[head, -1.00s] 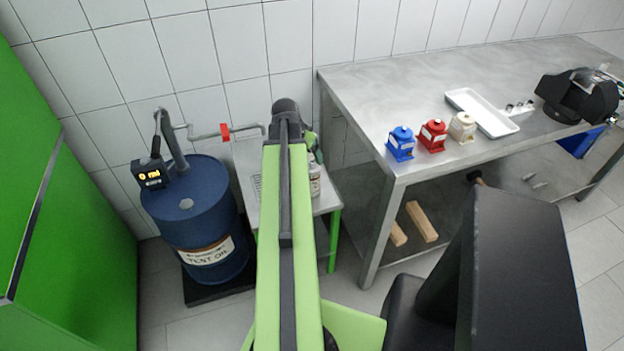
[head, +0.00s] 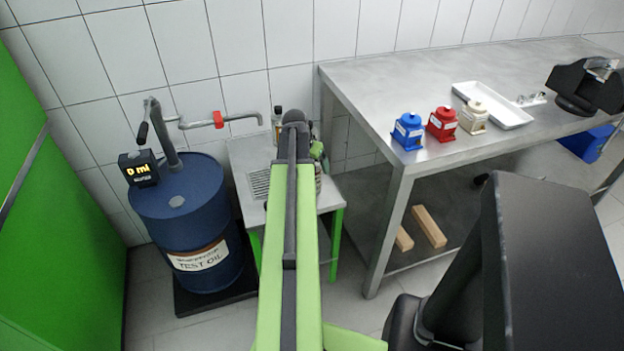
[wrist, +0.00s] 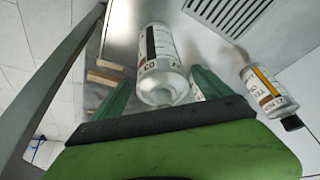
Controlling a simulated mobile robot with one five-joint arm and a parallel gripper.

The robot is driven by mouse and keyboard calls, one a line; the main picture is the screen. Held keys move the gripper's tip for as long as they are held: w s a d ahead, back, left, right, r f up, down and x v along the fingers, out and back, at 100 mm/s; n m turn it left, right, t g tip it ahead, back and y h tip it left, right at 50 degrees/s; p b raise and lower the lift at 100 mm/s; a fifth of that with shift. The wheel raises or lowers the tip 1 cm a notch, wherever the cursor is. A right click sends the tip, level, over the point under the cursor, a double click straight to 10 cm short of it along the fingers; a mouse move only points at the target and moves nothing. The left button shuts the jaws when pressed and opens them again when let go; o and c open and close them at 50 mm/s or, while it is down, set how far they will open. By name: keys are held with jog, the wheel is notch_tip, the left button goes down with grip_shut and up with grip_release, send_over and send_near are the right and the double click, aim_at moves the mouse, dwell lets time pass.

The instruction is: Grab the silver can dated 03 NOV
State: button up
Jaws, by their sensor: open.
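In the wrist view a silver can (wrist: 158,58) with a white label and a dark stripe stands between the two green fingers of my open gripper (wrist: 162,88). I cannot tell whether the fingers touch it, and its date is not legible. A second container (wrist: 264,92) with a yellow-striped label and a black cap is to the right, outside the fingers. A further labelled item shows partly behind the right finger. In the head view a dark-capped bottle (head: 277,126) stands at the back of the small side table; my arm hides most of the other containers.
The side table (head: 246,150) has a drain grille (head: 259,184). A blue oil drum (head: 190,222) stands left of it, with a pipe (head: 243,119) reaching over. The metal workbench (head: 352,88) on the right carries blue, red and cream pots and a white tray (head: 494,106).

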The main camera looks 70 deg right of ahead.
jog(key=b+x, duration=0.3)
jog(key=x, duration=0.1)
jog(key=shift+w+f, duration=0.15)
jog(key=shift+f, duration=0.15)
jog(key=shift+r, duration=0.2)
grip_shut()
